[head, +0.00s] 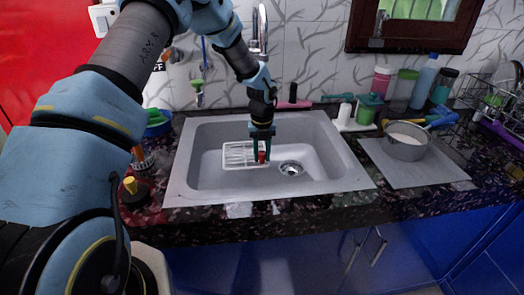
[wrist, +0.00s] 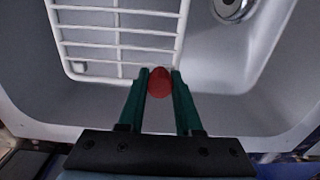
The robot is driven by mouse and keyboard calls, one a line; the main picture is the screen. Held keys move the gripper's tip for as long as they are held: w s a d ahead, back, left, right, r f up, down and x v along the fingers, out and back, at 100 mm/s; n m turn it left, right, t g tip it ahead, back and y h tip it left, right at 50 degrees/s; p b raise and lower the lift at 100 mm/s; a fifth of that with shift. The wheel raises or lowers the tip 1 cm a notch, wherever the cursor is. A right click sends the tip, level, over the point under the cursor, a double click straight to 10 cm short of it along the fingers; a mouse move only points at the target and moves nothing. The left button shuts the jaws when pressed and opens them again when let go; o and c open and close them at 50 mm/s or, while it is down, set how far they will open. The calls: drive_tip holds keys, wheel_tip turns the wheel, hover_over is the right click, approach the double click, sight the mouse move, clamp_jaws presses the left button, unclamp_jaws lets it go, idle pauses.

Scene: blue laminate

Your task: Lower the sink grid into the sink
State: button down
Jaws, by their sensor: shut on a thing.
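The sink grid (head: 240,154) is a white wire rack over the left part of the grey sink (head: 205,130). It also shows in the wrist view (wrist: 118,47), at the upper left. My gripper (head: 262,154) is inside the sink's outline at the grid's right end. Its green fingers (wrist: 160,82) are shut on a red knob (wrist: 159,83) at the grid's near edge. The grid looks roughly level. I cannot tell whether it touches the sink floor. The drain (head: 291,168) is uncovered, to the right of the grid.
The faucet (head: 260,35) rises behind the sink. A pot (head: 405,140) stands on a grey mat at right, with bottles (head: 425,82) and a dish rack (head: 500,90) behind. A yellow-topped item (head: 131,187) is left of the sink. The sink's right half is clear.

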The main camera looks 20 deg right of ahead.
wheel_tip(320, 180, down, 12)
drive_tip(key=b, duration=0.7)
drive_tip(key=shift+r, duration=0.25)
drive_tip(key=shift+c, duration=0.2)
unclamp_jaws()
drive_tip(key=shift+r, duration=0.1)
idle(0.5)
wheel_tip(320, 180, up, 13)
drive_tip(key=p, duration=0.9)
drive_tip(key=shift+f, duration=0.25)
